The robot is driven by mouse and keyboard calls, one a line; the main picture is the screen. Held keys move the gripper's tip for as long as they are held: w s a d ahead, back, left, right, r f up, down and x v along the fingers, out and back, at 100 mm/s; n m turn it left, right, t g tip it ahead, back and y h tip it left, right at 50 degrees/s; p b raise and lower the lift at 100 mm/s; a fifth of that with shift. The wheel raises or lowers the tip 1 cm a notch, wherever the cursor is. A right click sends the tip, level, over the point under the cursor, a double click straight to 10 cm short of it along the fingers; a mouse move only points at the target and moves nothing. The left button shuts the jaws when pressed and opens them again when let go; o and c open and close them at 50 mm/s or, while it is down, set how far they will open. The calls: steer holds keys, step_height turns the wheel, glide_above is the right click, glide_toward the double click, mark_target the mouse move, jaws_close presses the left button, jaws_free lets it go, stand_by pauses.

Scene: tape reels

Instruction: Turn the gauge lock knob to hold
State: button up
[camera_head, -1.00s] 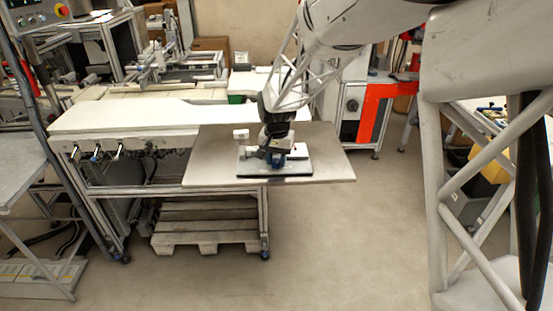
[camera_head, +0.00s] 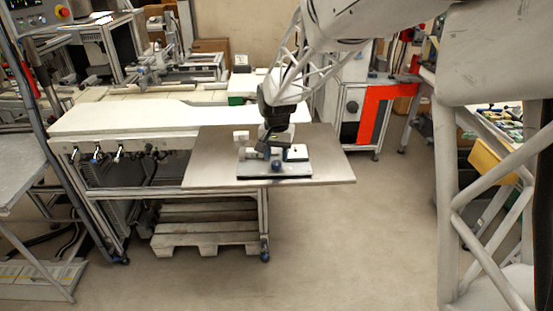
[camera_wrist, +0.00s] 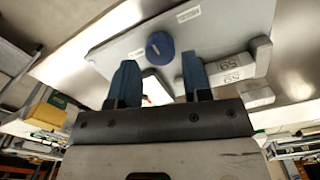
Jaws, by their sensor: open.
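The round blue knob (camera_wrist: 159,47) sits on a pale flat plate (camera_wrist: 120,55) in the wrist view. In the head view the knob (camera_head: 277,166) is near the front edge of that plate (camera_head: 300,168), on the metal tabletop. My gripper (camera_wrist: 158,66) is open, its two blue fingers apart with nothing between them. It is off the knob, which shows beyond the fingertips. In the head view my gripper (camera_head: 276,146) is behind the knob, over the plate. I cannot read any knob marking.
A grey block marked 59 (camera_wrist: 230,69) lies beside the right finger. A smaller pale block (camera_wrist: 257,95) is just beyond it; a white block (camera_head: 241,135) stands behind the plate in the head view.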

mark_target(277, 162)
steer(key=shift+r, duration=2.6)
steer(key=shift+s+d+r, duration=0.25)
steer(key=shift+s+r, duration=0.1)
steer(key=shift+s, duration=0.1)
steer(key=s+d+r+n+t, duration=0.1)
steer(key=s+d+r, duration=0.3)
steer(key=s, duration=0.5)
steer(key=s+d+r+n, duration=0.1)
steer(key=s+d+r, duration=0.3)
steer(key=s, duration=0.5)
steer(key=s+d+f, duration=0.1)
steer(key=s+d, duration=0.1)
steer(key=s, duration=0.7)
steer(key=s+d+f+n+t, duration=0.1)
steer(key=s+d, duration=0.2)
steer(key=s, duration=0.7)
steer(key=shift+d+f+t, duration=0.15)
steer(key=shift+d+t, duration=0.1)
steer(key=shift+t, duration=0.05)
steer(key=shift+o, duration=0.3)
steer(key=shift+w, duration=0.2)
